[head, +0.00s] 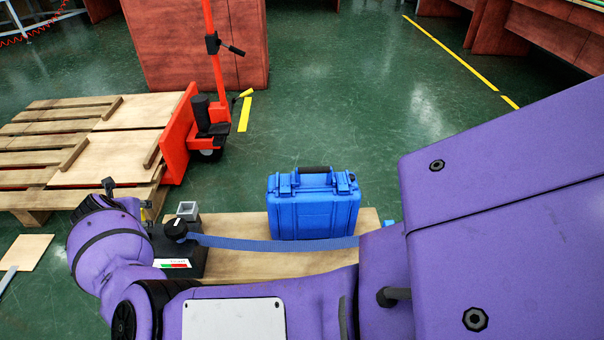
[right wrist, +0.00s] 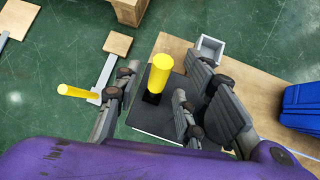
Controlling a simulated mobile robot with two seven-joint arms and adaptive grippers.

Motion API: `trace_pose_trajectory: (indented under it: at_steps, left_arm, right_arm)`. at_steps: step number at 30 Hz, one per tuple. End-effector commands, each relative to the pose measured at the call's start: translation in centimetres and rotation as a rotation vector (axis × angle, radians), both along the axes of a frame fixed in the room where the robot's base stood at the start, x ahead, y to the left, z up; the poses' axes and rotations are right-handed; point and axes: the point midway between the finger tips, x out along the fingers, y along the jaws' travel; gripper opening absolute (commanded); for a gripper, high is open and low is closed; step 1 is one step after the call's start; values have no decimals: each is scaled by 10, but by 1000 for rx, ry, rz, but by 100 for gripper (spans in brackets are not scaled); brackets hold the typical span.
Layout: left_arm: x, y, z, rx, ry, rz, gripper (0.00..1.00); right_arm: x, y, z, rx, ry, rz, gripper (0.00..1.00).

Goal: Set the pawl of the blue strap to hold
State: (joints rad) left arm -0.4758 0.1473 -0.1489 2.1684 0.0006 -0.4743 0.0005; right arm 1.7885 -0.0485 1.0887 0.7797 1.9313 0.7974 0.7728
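The blue strap (head: 275,244) runs from a black ratchet body (head: 184,255) on the left across the board, in front of a blue case (head: 314,207). The ratchet body carries a white label with red and green marks. In the right wrist view, a yellow-topped handle (right wrist: 160,73) stands upright on a black base. My right gripper (right wrist: 165,66) is open, with its fingers on either side of this handle; contact cannot be told. A second yellow handle (right wrist: 78,91) lies left of the fingers. The pawl's setting cannot be read. My left gripper is not in view.
The case stands on a wooden board (head: 260,266). A grey square socket (head: 187,210) sits beside the ratchet body. A red pallet truck (head: 205,110) and wooden pallets (head: 60,150) stand at the back left. Green floor beyond the case is clear.

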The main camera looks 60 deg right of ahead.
Motion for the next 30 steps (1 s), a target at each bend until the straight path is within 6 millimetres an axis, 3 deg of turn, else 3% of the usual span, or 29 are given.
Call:
trace_pose_trajectory:
  at_steps: [15, 30]
  left_arm:
    - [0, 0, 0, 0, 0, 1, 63]
    - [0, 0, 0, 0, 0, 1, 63]
  right_arm:
    - [-42, 31, 61, 0, -2, 0, 37]
    - [-48, 35, 71, -1, -1, 0, 37]
